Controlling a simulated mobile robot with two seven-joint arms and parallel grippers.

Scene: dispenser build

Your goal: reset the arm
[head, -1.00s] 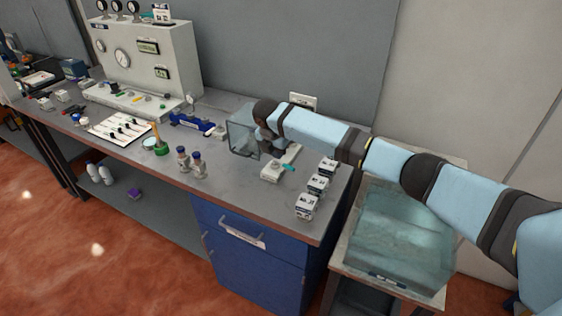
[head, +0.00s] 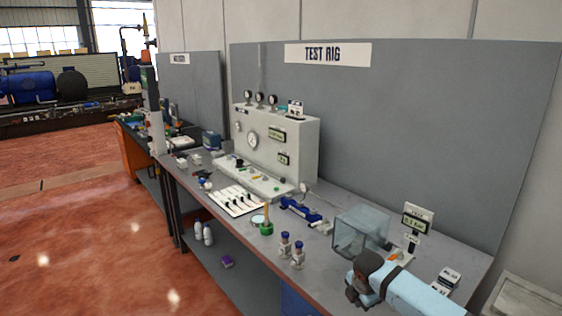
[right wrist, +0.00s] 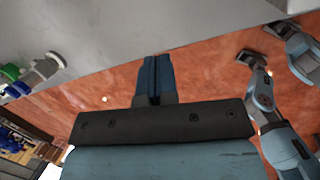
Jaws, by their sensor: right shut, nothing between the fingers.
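My right arm (head: 415,295) comes in from the lower right in the head view. Its dark wrist and gripper (head: 358,288) are at the front edge of the bench, in front of the clear box; the fingertips are hidden there. In the right wrist view the two blue-grey fingers of my right gripper (right wrist: 156,75) are together with nothing between them, and red floor shows beyond. Another light blue arm of mine (right wrist: 265,110) hangs at the right of that view. Its dark end (right wrist: 250,58) is too small to read.
A grey bench (head: 325,265) carries a clear box (head: 360,232), a white gauge panel (head: 275,140), a blue device (head: 300,209), two small bottles (head: 291,248) and a small display stand (head: 417,218). White blocks (head: 446,282) stand close to my right arm. Red floor (head: 100,240) is open at left.

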